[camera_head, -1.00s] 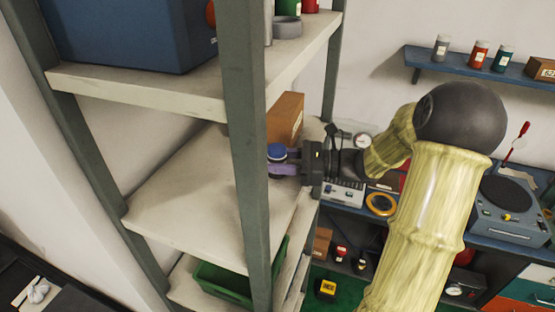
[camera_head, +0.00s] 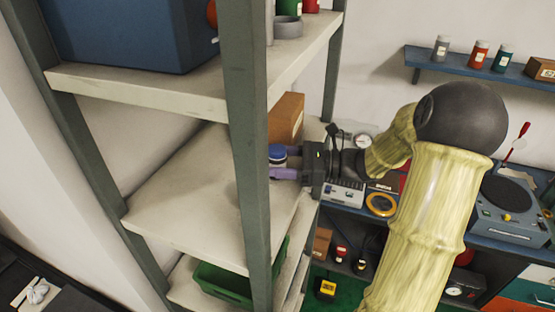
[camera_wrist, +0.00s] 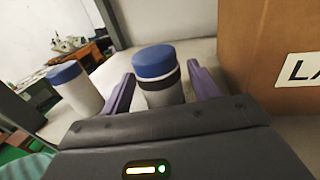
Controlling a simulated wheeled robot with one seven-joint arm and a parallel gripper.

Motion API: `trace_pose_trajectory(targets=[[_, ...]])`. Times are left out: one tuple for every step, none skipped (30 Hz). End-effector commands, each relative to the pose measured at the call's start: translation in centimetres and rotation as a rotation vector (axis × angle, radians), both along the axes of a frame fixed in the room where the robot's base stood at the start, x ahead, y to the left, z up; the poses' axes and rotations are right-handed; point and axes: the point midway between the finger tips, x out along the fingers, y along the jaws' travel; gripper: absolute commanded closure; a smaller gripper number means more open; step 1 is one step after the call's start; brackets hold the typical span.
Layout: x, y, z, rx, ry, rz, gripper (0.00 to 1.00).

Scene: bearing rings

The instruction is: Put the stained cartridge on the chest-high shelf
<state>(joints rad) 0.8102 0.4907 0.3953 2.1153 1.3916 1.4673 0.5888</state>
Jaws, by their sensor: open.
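A white cartridge with a blue cap and a dark band (camera_wrist: 163,85) stands upright on the middle shelf board (camera_head: 180,205). Its blue cap also shows in the head view (camera_head: 277,152), just right of the front post. My gripper (camera_wrist: 161,88) is open, with one purple finger on each side of the cartridge. A gap shows beside the cartridge in the wrist view. A second white container with a blue cap (camera_wrist: 77,88) stands to the left, outside the fingers. I cannot make out a clear stain on either; the cartridge's lower part is hidden by my gripper.
A labelled brown box (camera_wrist: 270,55) stands close to the right of my gripper in the wrist view. The grey-green shelf post (camera_head: 248,160) is close to my gripper. A blue bin (camera_head: 130,30) stands on the board above. The board's left part is clear.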

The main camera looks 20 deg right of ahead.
Motion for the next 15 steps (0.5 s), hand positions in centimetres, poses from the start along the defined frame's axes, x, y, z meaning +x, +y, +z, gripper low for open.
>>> trace_pose_trajectory(targets=[[-0.3, -1.2, -0.9, -0.004, 0.008, -0.011, 0.39], [-0.5, -1.7, -0.9, -0.004, 0.008, -0.012, 0.39], [-0.7, -2.4, -0.9, -0.004, 0.008, -0.013, 0.39], [-1.0, -3.0, -0.9, -0.005, 0.007, -0.013, 0.39], [-1.1, -3.5, -0.8, -0.003, 0.006, -0.013, 0.39], [-1.4, -4.3, -0.8, -0.003, 0.005, -0.014, 0.39], [-1.7, -4.8, -0.7, -0.004, 0.004, -0.013, 0.39], [-1.8, -5.3, -0.6, -0.003, 0.003, -0.013, 0.39], [-2.1, -6.1, -0.6, -0.002, 0.003, -0.011, 0.39], [-2.4, -6.6, -0.5, -0.003, 0.001, -0.011, 0.39], [-2.6, -7.2, -0.4, -0.003, 0.000, -0.010, 0.39], [-2.8, -7.9, -0.4, -0.002, 0.000, -0.011, 0.39], [-3.1, -8.4, -0.3, -0.002, 0.000, -0.010, 0.39], [-3.2, -8.9, -0.3, -0.002, 0.000, -0.009, 0.39], [-3.5, -9.4, -0.2, -0.001, -0.001, -0.008, 0.39]])
